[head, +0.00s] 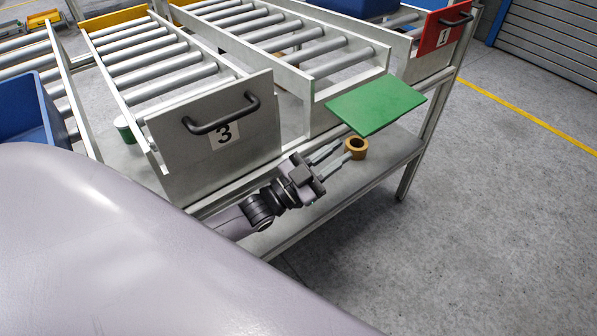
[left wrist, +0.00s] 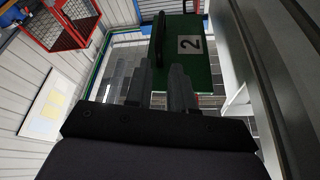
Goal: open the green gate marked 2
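The green gate marked 2 (head: 376,105) sticks out nearly level from the end of the middle roller lane, with its plain face up in the head view. The left wrist view shows the underside of the green gate (left wrist: 203,75) with its number 2 and black handle (left wrist: 161,38). My left gripper (head: 345,150) is below the gate. Its two fingers (left wrist: 160,72) are apart, and the handle shows ahead of the gap between them. I cannot tell whether they touch it. My right gripper is not in view.
A grey gate marked 3 (head: 222,128) stands shut to the left, and a red gate marked 1 (head: 442,38) to the right. A brown ring (head: 356,149) sits on the lower shelf (head: 392,150) near my left fingers. The floor at right is clear.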

